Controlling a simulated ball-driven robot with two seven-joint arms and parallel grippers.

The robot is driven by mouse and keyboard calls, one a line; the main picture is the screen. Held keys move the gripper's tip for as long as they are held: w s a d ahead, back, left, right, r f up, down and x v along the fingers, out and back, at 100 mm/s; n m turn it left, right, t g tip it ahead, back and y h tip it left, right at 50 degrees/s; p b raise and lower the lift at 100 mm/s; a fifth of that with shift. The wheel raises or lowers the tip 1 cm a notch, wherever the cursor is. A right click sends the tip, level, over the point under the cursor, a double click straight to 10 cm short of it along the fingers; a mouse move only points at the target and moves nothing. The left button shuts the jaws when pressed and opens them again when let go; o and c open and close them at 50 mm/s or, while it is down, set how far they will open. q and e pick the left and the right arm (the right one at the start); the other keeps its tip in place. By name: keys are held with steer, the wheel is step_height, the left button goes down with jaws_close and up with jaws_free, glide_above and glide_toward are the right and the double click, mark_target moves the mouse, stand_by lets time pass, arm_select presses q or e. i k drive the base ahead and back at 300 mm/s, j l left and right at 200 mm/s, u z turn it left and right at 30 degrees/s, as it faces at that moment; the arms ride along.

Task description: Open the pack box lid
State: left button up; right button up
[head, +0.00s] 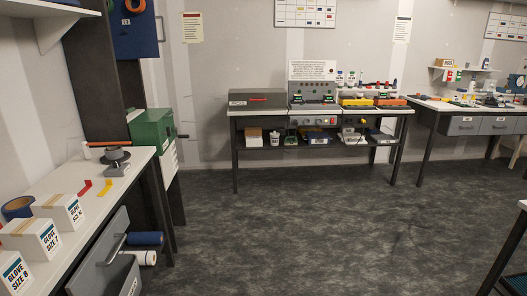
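A wide dark grey box (257,98) stands at the left end of the far bench (320,112). It has a flat top, a small white label at its front left and a red strip, perhaps a handle, at its front. Its lid looks closed. The label is too small to read, so I cannot tell for sure that this is the pack box. Neither of my grippers shows in the head view.
A near-left table (128,184) carries glove boxes (62,212), tape rolls and a drawer. A green cabinet (152,131) stands behind it. Another bench (470,115) is at the right. A table edge shows at lower right. The dark floor (300,225) between is clear.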

mark_target(246, 98)
steer(key=i, duration=2.8)
